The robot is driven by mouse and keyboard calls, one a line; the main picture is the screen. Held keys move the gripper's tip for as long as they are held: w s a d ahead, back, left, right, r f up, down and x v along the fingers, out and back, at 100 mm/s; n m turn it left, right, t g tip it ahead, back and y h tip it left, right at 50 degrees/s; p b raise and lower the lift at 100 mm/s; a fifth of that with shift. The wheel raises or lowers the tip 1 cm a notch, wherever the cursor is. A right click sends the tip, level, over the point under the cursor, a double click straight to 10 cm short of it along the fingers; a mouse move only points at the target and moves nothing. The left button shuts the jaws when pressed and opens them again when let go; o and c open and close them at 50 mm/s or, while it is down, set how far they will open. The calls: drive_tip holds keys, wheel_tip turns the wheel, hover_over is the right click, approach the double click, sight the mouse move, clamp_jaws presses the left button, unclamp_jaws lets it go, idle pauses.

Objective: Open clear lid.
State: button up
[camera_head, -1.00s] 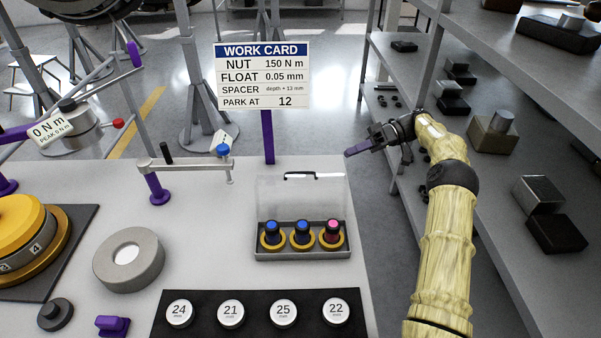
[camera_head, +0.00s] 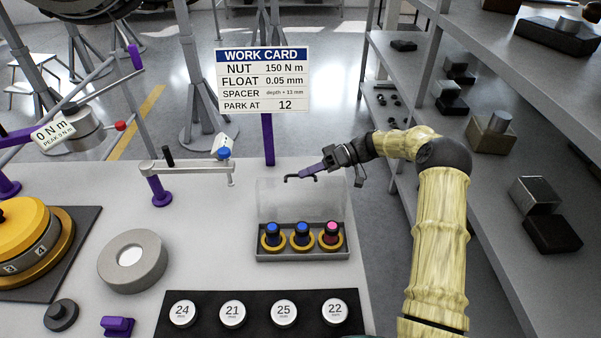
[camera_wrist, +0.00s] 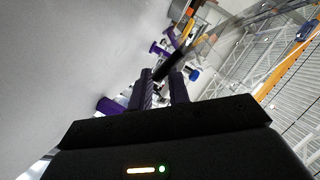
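The clear lid (camera_head: 285,200) is a see-through panel with a black bar handle (camera_head: 298,178) along its top edge. It stands up above the back of a grey tray (camera_head: 300,256), which holds two blue-topped pieces and one pink-topped piece in yellow rings. My gripper (camera_head: 312,171) reaches in from the right, with its purple fingers at the handle's right part. In the wrist view, my two fingers (camera_wrist: 163,88) show a gap between them, and a dark bar (camera_wrist: 168,64) lies at their tips. Whether they touch the handle is unclear.
A work card (camera_head: 264,80) on a purple post stands behind the lid. A grey lever arm (camera_head: 190,166) is to the left. A black strip (camera_head: 258,329) with numbered discs lies in front. Metal shelves (camera_head: 480,175) stand at the right, behind my arm.

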drive_tip(key=shift+x, duration=1.15)
drive_tip(key=shift+a, duration=0.1)
drive_tip(key=shift+s, duration=0.15)
clamp_jaws()
drive_tip(key=shift+r, duration=0.1)
